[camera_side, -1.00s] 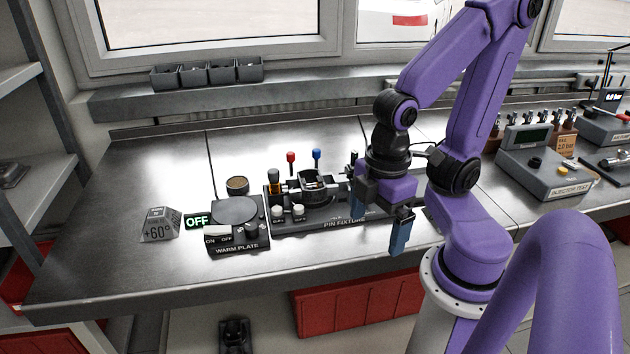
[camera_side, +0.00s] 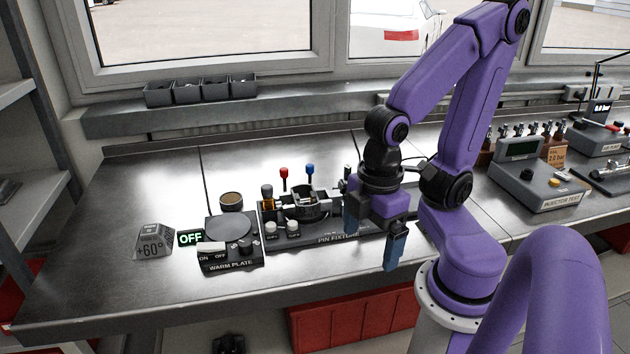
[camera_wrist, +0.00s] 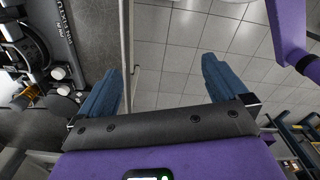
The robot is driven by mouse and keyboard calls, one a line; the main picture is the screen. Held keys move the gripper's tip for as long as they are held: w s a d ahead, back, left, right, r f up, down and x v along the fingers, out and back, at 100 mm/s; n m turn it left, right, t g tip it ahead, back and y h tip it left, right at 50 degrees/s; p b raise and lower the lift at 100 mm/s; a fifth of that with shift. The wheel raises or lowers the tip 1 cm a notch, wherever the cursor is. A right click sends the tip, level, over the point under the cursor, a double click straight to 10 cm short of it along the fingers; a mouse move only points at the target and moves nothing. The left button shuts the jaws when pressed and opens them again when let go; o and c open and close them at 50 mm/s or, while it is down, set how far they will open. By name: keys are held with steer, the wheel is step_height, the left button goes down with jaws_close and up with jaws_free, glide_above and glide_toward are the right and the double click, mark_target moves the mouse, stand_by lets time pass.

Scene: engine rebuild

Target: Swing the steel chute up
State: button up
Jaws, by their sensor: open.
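The pin fixture (camera_side: 340,238) is a dark base on the steel bench, with a round clamp-like holder (camera_side: 306,204) and a red and a blue knob on stems behind it. A small pale metal part (camera_side: 346,174) stands at its right end, partly behind my gripper. I cannot tell for sure which part is the steel chute. My gripper (camera_side: 372,240) is open and empty, fingers pointing down, at the fixture's right front. In the wrist view my gripper's (camera_wrist: 163,65) blue fingers are wide apart over the floor; the fixture (camera_wrist: 68,25) is at the upper left.
The warm plate (camera_side: 229,254) stands left of the fixture, with an OFF sign (camera_side: 191,238) and a +60° block (camera_side: 154,242) beside it. A round tin (camera_side: 231,201) is behind the plate. The injector tester (camera_side: 540,187) is at the right. The left bench top is clear.

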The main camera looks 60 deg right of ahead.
steer(key=shift+w, duration=0.15)
steer(key=c, duration=0.7)
steer(key=w+r, duration=0.1)
steer(key=w, duration=0.2)
steer(key=w+r, duration=0.1)
steer(key=w, duration=0.3)
steer(key=w+r, duration=0.1)
steer(key=w, duration=0.2)
steer(key=shift+w+d+r, duration=0.1)
steer(key=shift+w+r, duration=0.1)
steer(key=shift+r, duration=0.2)
steer(key=shift+c, duration=1)
step_height(320, 180, up, 7)
steer(key=m, duration=0.1)
glide_above(310, 165)
step_height(310, 165, down, 17)
steer(key=shift+f, duration=0.1)
steer(key=shift+c, duration=0.4)
jaws_close()
